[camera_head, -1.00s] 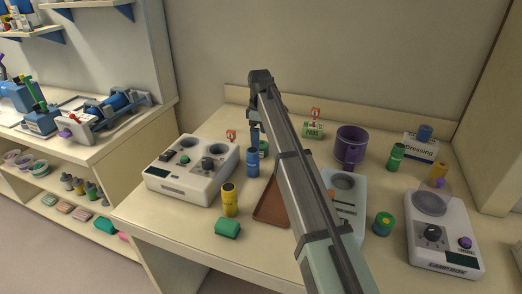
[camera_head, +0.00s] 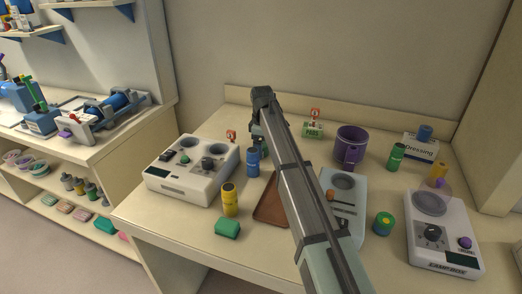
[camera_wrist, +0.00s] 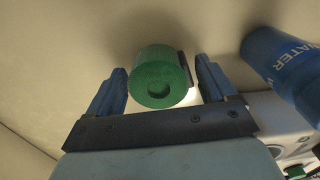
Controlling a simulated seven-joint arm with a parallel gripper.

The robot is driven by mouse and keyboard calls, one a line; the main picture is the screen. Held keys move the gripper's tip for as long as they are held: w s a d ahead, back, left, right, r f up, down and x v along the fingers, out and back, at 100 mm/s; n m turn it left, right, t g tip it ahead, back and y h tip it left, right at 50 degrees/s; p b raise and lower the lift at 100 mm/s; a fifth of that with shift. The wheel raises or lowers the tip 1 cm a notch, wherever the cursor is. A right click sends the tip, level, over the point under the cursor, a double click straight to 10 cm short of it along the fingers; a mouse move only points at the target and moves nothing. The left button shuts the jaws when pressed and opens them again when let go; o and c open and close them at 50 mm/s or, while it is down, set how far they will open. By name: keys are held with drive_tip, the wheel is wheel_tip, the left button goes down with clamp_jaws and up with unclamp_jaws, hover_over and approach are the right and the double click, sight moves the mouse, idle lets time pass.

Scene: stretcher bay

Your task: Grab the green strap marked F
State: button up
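A green roll (camera_wrist: 158,78), likely the green strap, shows in the wrist view with a round recess on its near end; I can read no letter F on it. My gripper (camera_wrist: 161,70) is open, with one blue finger on each side of the roll and visible gaps between. In the head view my gripper (camera_head: 258,136) is low over the table behind the blue bottle, and my arm hides most or all of the roll there.
A blue bottle (camera_head: 253,162) lettered WATER (camera_wrist: 287,62) stands close beside my gripper. A white device (camera_head: 192,170) is to the left, a yellow bottle (camera_head: 230,200) and green block (camera_head: 228,228) in front. A purple mug (camera_head: 351,147) is to the right.

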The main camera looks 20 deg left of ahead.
drive_tip(key=c, duration=0.7)
drive_tip(key=shift+r, duration=0.1)
